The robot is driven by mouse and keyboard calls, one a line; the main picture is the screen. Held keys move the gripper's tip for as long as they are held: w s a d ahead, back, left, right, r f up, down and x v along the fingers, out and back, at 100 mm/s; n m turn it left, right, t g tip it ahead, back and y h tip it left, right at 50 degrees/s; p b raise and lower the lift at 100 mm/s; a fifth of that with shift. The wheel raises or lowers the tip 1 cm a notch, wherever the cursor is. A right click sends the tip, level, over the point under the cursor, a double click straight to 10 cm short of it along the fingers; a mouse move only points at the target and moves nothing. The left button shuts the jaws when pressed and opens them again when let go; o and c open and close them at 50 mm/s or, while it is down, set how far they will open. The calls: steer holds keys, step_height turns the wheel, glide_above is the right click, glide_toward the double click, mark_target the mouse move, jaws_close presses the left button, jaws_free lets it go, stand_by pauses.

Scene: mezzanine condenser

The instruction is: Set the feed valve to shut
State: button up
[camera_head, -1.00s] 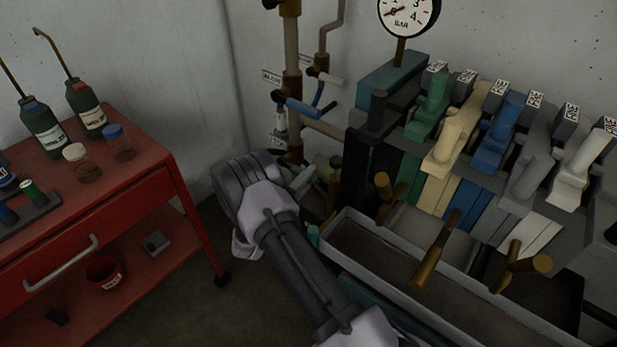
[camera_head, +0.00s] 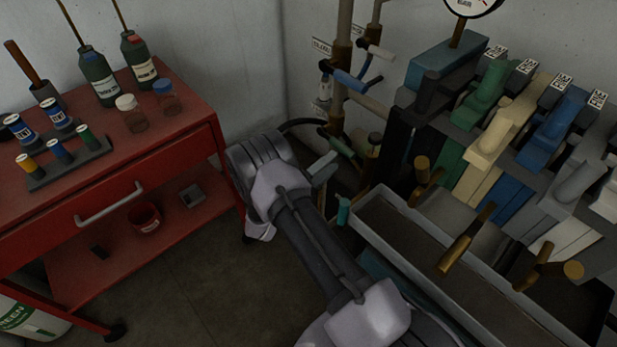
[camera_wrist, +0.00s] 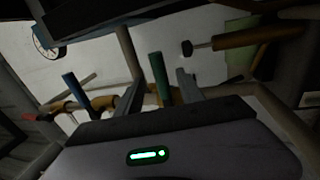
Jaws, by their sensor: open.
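Pipework stands in the corner in the head view. My gripper (camera_head: 322,168) is low beside the pipework, just below the green lever. In the wrist view my gripper (camera_wrist: 158,84) is open, its grey fingers on either side of a green handle (camera_wrist: 160,78), with no visible grip. A blue handle (camera_wrist: 75,90) is to its left.
A red cart (camera_head: 165,140) with bottles and jars stands on the left. A grey trough (camera_head: 385,235) and a row of coloured levers (camera_head: 530,120) are on the right. A pressure gauge (camera_head: 470,5) is cut off at the top. Floor (camera_head: 210,285) shows between cart and trough.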

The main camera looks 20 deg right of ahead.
steer(key=p+v, duration=0.1)
steer(key=v, duration=0.9)
steer(key=shift+s+a+p, duration=0.15)
steer(key=shift+a+p, duration=0.2)
steer(key=shift+p, duration=0.05)
steer(key=shift+f, duration=0.1)
steer(key=s+d+r+m+g+y, duration=0.3)
steer(key=s+r+g, duration=0.2)
steer(key=r, duration=0.4)
steer(key=s+d+r+m+g+y, duration=0.25)
steer(key=s+r+g+y, duration=0.2)
steer(key=r, duration=0.45)
steer(key=s+a+r+m+t+y, duration=0.2)
steer(key=s+a+r+t+y, duration=0.6)
steer(key=s+a+r+y, duration=0.3)
steer(key=s+a+y, duration=0.2)
steer(key=s, duration=0.1)
steer(key=shift+a+r+m, duration=0.25)
steer(key=shift+m, duration=0.1)
